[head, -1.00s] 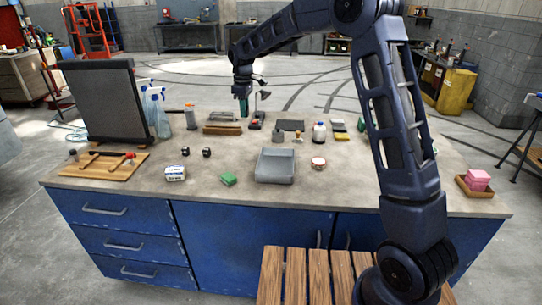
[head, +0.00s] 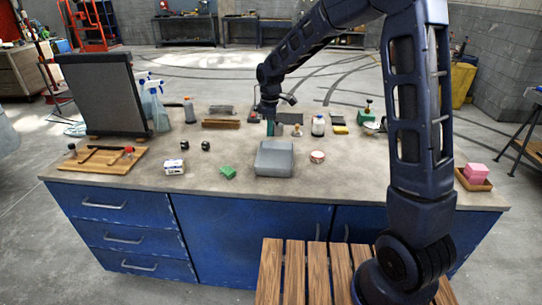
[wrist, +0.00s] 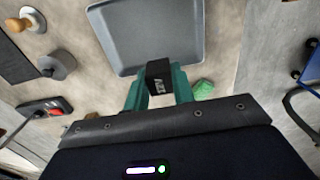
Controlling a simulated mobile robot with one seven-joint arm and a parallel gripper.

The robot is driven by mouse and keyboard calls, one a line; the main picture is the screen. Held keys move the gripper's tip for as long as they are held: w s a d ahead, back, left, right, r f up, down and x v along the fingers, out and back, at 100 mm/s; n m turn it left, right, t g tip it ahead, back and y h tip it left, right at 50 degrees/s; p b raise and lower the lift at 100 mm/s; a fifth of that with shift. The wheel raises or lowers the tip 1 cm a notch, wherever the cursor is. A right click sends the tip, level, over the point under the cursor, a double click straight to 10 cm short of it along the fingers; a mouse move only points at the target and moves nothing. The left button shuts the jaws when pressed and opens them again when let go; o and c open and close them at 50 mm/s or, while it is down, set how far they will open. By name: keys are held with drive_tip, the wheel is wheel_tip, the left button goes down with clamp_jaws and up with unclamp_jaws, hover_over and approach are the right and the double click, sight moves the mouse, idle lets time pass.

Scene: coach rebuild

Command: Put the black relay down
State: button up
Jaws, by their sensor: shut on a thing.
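My gripper (head: 270,128) is above the bench at the back edge of the grey tray (head: 274,170). In the wrist view its teal fingers (wrist: 159,80) are shut on a small black relay (wrist: 160,76) with white lettering. The relay shows in front of the near rim of the tray (wrist: 165,22) there; its height above the bench or rim is hard to tell. In the head view I cannot make out the held relay. Two similar small black blocks stand on the bench at left, one (head: 184,145) beside the other (head: 206,146).
A green block (head: 228,172) lies left of the tray and a round tin (head: 317,156) right of it. A white box (head: 174,167) and a wooden board (head: 108,161) are farther left. A bottle (head: 318,126) and a wooden-handled stamp (wrist: 28,20) stand behind the tray.

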sight(270, 163)
wheel_tip(270, 163, down, 13)
idle(0.6)
drive_tip(key=shift+f, duration=0.1)
drive_tip(key=o, duration=1)
